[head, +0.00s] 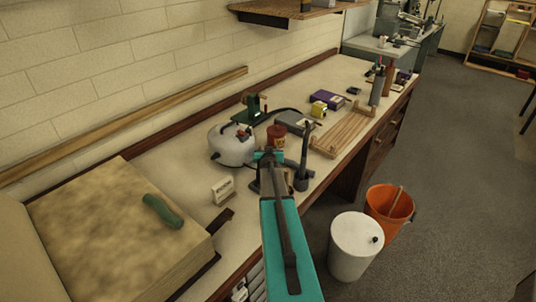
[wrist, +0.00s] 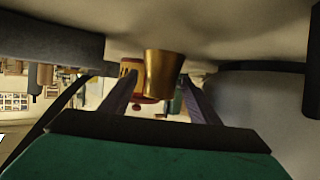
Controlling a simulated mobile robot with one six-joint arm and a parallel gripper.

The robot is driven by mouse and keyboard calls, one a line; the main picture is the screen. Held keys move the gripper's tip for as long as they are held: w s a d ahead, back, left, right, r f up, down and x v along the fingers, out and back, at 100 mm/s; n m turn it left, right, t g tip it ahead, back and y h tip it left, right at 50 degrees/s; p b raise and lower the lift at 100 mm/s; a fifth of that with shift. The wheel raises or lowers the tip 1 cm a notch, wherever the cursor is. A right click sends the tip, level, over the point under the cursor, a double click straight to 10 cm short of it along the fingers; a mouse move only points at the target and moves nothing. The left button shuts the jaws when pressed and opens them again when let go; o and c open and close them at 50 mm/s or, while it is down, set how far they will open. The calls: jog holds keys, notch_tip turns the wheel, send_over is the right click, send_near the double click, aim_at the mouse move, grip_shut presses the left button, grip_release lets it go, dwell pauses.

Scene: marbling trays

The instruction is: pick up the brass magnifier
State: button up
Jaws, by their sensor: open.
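A tapered brass piece (wrist: 163,70), which looks like the brass magnifier, shows in the wrist view between the fingertips of my gripper (wrist: 160,84). The fingers stand apart on either side of it, and I cannot tell whether either one touches it. In the head view my gripper (head: 268,155) is over the bench, right of the white kettle-like pot. I cannot make out the magnifier there; my arm may hide it.
The white pot (head: 231,146) stands left of my gripper, and a dark upright tool (head: 303,160) stands close on the right. A red-brown jar (head: 276,137) is just behind. A small white card (head: 222,190) stands in front, left. A wooden rack (head: 340,135) lies farther right.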

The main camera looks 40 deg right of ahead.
jog(key=c, duration=1.2)
jog(key=shift+r, duration=0.2)
jog(key=shift+r, duration=4.8)
